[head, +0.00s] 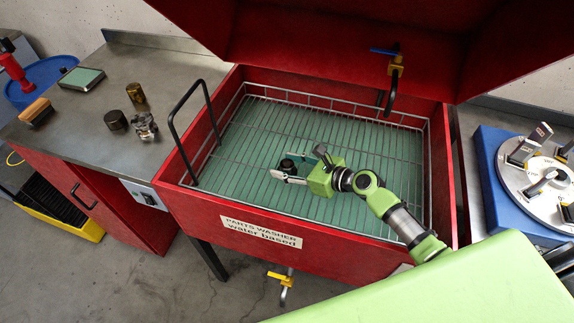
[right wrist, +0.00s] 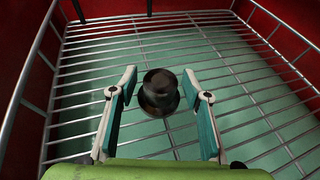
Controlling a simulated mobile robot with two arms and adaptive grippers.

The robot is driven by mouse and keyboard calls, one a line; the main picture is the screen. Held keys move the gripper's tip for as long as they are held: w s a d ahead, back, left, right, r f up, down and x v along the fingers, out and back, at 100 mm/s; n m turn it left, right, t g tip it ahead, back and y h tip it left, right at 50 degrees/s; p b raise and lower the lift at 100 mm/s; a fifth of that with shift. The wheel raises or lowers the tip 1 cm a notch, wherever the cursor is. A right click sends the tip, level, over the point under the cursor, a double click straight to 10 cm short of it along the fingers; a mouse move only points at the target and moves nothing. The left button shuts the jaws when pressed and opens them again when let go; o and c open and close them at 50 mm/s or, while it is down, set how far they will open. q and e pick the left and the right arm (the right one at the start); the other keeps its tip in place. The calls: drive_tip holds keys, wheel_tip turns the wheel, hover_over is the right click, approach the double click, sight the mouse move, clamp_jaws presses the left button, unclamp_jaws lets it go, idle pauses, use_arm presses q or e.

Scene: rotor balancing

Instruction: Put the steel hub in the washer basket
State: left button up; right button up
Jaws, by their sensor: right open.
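The steel hub (head: 287,165), a dark round stepped metal piece, stands on the wire floor of the washer basket (head: 240,95), near its middle. It also shows in the right wrist view (right wrist: 160,93). My right gripper (head: 292,168) reaches into the basket from the right. In the right wrist view my right gripper (right wrist: 160,82) is open, with one finger on each side of the hub and a gap visible on both sides. My left gripper is not in view.
The red parts washer (head: 190,205) has its lid raised above the basket. A black handle (head: 178,125) rises at its left side. Several small metal parts, a brush (head: 36,112) and a green-topped block (head: 82,78) lie on the left bench. A blue fixture (head: 490,150) stands right.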

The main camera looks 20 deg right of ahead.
drive_tip(key=v, duration=1.2)
drive_tip(key=shift+b, duration=0.3)
